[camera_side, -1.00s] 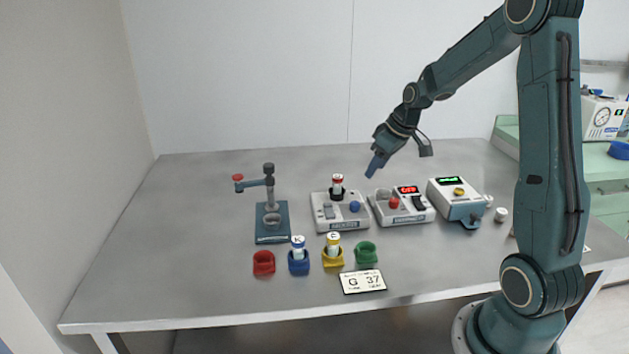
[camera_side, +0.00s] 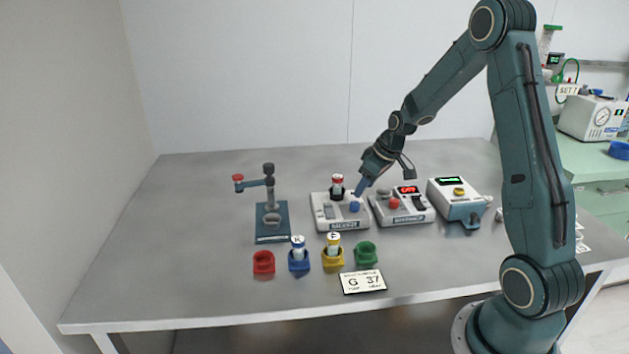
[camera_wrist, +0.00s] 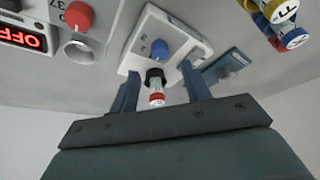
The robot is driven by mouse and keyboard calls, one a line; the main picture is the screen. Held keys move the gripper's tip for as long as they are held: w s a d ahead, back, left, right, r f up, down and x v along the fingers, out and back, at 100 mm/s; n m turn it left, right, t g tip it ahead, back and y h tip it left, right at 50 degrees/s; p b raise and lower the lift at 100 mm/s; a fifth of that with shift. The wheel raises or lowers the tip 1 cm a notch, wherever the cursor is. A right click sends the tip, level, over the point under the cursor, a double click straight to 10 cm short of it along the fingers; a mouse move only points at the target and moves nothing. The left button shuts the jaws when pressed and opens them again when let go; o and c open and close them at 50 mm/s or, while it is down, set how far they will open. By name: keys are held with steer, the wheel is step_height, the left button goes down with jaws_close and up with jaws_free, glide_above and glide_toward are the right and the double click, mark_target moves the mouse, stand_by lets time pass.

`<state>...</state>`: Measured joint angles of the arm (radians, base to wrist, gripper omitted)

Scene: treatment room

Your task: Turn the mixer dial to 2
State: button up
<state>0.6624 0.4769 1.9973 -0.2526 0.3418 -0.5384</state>
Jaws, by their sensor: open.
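The mixer (camera_side: 325,224) is a pale box near the middle of the table. Its dial is a blue knob (camera_side: 354,207) on the top, also seen in the wrist view (camera_wrist: 159,48). I cannot read its setting. A red-capped vial (camera_side: 337,181) stands in a black holder on the mixer; it also shows in the wrist view (camera_wrist: 156,97).
Right of the mixer stands a unit with a red dial (camera_side: 394,203) and a display reading OFF (camera_wrist: 22,37). Farther right is a box with a green display (camera_side: 450,181). A teal stand (camera_side: 272,238) is at left. Several coloured cups and a card (camera_side: 363,282) lie in front.

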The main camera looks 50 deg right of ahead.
mark_target(355, 203)
steer(key=shift+x, duration=3.25)
steer(key=shift+w, duration=0.1)
steer(key=shift+c, duration=0.2)
steer(key=c, duration=1)
